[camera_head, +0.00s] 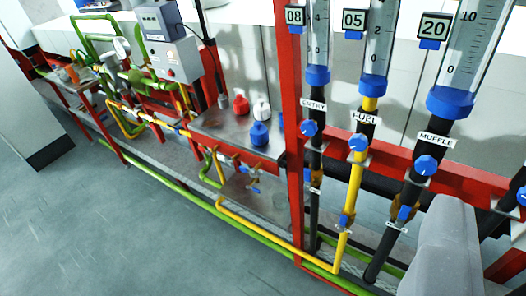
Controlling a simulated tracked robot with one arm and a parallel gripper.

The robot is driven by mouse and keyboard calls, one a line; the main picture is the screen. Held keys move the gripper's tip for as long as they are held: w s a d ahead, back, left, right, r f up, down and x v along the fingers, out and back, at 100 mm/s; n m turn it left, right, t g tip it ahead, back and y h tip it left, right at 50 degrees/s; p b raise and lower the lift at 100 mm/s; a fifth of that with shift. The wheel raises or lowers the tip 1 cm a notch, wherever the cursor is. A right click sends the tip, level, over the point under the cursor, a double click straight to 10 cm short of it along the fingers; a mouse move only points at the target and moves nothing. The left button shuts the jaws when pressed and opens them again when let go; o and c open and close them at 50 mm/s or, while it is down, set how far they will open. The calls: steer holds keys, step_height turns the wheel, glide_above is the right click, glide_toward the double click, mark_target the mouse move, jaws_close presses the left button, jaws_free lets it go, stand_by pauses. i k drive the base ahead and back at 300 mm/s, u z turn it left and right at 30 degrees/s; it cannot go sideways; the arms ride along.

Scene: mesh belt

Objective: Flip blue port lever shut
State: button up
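Several blue levers or knobs sit on the labelled pipes at the right. One is on the LNTRY-like labelled black pipe (310,128), one on the yellow FUEL pipe (358,142), and one on the black MUFFLE pipe (426,165). Lower down, a small blue lever (344,221) is on the yellow pipe and another blue lever (403,213) is on the MUFFLE pipe. I cannot tell which one is the port lever, or whether any is open or shut. My gripper's fingers are not in view.
A red frame post (293,130) stands left of the pipes. A metal table (215,125) holds red, white and blue bottles. Green and yellow pipes run low along the rig. A smooth grey shape, perhaps mine, covers the lower right. Grey floor (110,230) is clear at left.

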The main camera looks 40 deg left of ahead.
mark_target(252, 172)
steer(key=u, duration=0.4)
steer(key=i, duration=0.9)
steer(key=u, duration=0.7)
